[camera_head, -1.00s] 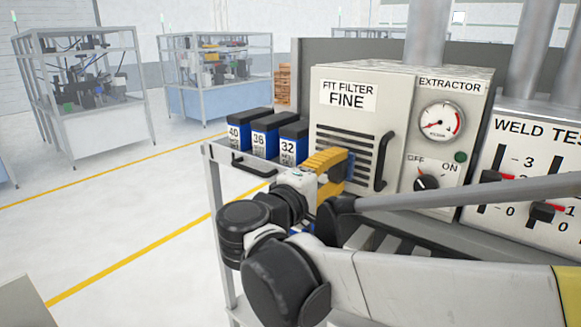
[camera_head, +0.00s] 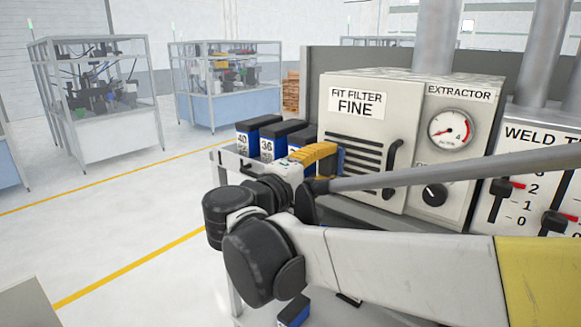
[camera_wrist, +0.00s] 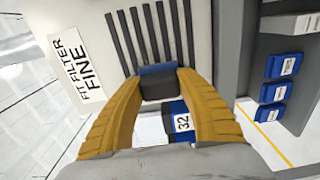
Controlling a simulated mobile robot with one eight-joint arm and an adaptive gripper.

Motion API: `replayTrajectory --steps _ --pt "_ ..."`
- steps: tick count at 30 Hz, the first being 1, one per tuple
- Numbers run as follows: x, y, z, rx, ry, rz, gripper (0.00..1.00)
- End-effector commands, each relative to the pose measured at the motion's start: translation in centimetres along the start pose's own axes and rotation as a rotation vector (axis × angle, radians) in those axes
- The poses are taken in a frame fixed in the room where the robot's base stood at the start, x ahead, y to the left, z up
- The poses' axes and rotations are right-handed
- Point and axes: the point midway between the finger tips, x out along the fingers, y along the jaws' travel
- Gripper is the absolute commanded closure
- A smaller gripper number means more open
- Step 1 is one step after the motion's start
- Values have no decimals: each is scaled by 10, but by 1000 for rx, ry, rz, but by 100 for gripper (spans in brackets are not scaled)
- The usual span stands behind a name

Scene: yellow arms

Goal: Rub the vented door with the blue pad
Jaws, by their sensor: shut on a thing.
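The vented door (camera_head: 400,105) is the cream front panel marked FIT FILTER FINE, with dark slats and a black handle. It also shows in the wrist view (camera_wrist: 105,20), its slats running up from the pad. My gripper (camera_head: 335,158) is at the door's left part, over the lower slats. In the wrist view its yellow fingers (camera_wrist: 160,95) are shut on the blue pad (camera_wrist: 158,70), a dark block with a blue face. The blue face points at the door by the slat ends; I cannot tell whether it touches. The head view mostly hides the pad.
Blue-and-black boxes (camera_head: 257,135) numbered 40 and 36 stand left of the door; the 32 box (camera_wrist: 180,122) is close below my gripper. The extractor panel (camera_head: 452,165) has a gauge and knob. A blue box (camera_head: 293,311) lies lower down. Floor at left is open.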

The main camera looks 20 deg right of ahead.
Motion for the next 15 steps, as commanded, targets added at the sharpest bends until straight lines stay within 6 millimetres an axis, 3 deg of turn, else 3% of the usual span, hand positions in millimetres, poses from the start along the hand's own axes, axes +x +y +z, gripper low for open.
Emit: replayTrajectory --steps 7,15 --pt "-1 -1 -24 0 1 0 81" --pt "0 9 -28 0 0 0 81"
